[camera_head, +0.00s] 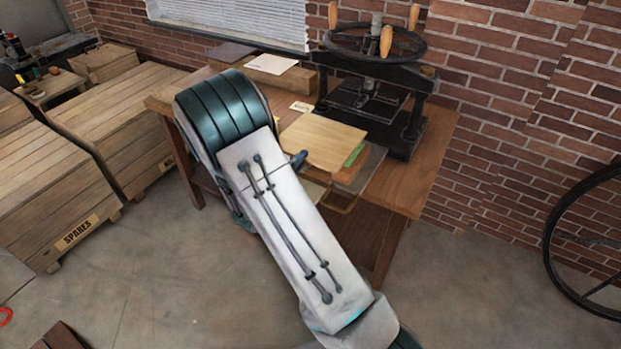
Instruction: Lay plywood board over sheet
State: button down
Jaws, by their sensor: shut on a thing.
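The plywood board (325,142), a pale square panel, is at the front of the workbench, left of the press. My gripper (299,160) is mostly hidden behind my own arm; a dark finger part shows at the board's left front edge, and it is shut on the board. Under the board a green edge (354,156) and a brown board (350,176) show at the right. Whether the plywood touches them I cannot tell. These lie over a grey plate (374,163) with a brass handle (343,206). No sheet shows clearly under the plywood.
The black hand press (405,125) with its handwheel stands just right of the board on the wooden workbench (435,150). A white paper (272,64) lies on a wooden block at the back left.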

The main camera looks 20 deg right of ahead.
jog(key=shift+w+d+f+b, duration=0.1)
jog(key=shift+d+f+b, duration=0.3)
jog(key=shift+d+b, duration=0.4)
jog(key=shift+d+f+b, duration=0.35)
jog(key=shift+d+b, duration=0.35)
jog(key=shift+b, duration=0.1)
jog(key=shift+f, duration=1.55)
jog(key=shift+f+b, duration=0.15)
jog(key=shift+b, duration=1.15)
jog(key=c, duration=1.3)
grip_release()
jog(key=shift+o, duration=0.2)
jog(key=shift+a, duration=0.1)
jog(key=b+v, duration=0.2)
jog(key=v, duration=0.4)
jog(key=shift+s+a, duration=0.2)
